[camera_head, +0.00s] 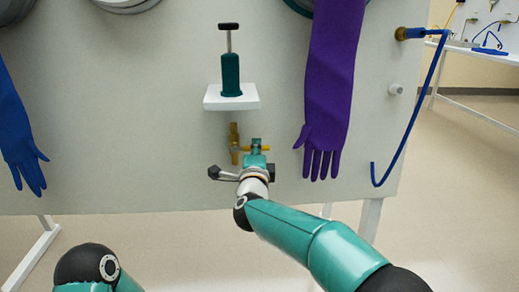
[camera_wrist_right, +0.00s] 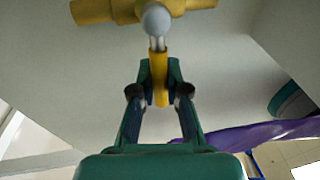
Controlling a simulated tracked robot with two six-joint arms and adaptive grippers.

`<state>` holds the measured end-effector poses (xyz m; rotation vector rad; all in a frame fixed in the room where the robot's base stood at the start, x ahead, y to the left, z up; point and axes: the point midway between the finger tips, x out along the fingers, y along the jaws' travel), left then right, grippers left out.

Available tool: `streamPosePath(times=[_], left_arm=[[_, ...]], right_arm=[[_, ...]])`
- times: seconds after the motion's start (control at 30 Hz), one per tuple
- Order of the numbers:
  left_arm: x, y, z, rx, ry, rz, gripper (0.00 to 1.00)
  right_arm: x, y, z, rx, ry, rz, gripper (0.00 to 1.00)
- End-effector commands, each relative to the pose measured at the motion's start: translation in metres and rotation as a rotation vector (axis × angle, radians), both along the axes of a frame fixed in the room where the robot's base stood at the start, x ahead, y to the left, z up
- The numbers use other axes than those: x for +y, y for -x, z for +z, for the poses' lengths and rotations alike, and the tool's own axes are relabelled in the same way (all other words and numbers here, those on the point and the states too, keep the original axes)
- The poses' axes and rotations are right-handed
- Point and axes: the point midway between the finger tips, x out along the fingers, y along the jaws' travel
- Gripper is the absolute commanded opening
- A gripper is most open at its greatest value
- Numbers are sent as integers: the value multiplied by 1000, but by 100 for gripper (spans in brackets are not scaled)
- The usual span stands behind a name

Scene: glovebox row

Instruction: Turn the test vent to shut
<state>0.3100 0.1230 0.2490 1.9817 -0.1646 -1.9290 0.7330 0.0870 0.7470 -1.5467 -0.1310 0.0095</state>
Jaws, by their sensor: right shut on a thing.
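The test vent is a small brass valve (camera_head: 234,143) on the pale panel below the white shelf. Its body stands upright in the head view, and its yellow lever (camera_head: 266,149) points right, across the body. In the right wrist view the brass body (camera_wrist_right: 95,11) lies along the top, with a grey round knob (camera_wrist_right: 156,19) at its middle and the lever (camera_wrist_right: 160,62) at right angles to it. My right gripper (camera_head: 256,147) is shut on the lever, with its fingertips (camera_wrist_right: 160,80) on both sides. My left gripper is out of view.
A teal hand pump (camera_head: 231,75) stands on the white shelf (camera_head: 231,103) above the valve. A purple glove (camera_head: 333,80) hangs close on the right, a blue glove (camera_head: 18,130) at far left. A blue hose (camera_head: 418,115) hangs at the panel's right edge.

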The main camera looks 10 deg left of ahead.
Motion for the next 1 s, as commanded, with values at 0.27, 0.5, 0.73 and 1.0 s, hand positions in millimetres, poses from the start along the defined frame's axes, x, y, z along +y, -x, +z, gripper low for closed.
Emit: streamPosePath(times=[0.27, 0.5, 0.73, 1.0], left_arm=[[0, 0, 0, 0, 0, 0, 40], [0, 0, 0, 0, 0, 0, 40], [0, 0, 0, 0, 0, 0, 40], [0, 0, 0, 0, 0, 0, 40]], right_arm=[[-1, -1, -2, 5, -10, -2, 0], [0, -1, -3, 6, -9, -1, 30], [2, 0, -2, 4, -7, 2, 40], [2, 4, -1, 3, -6, 3, 40]])
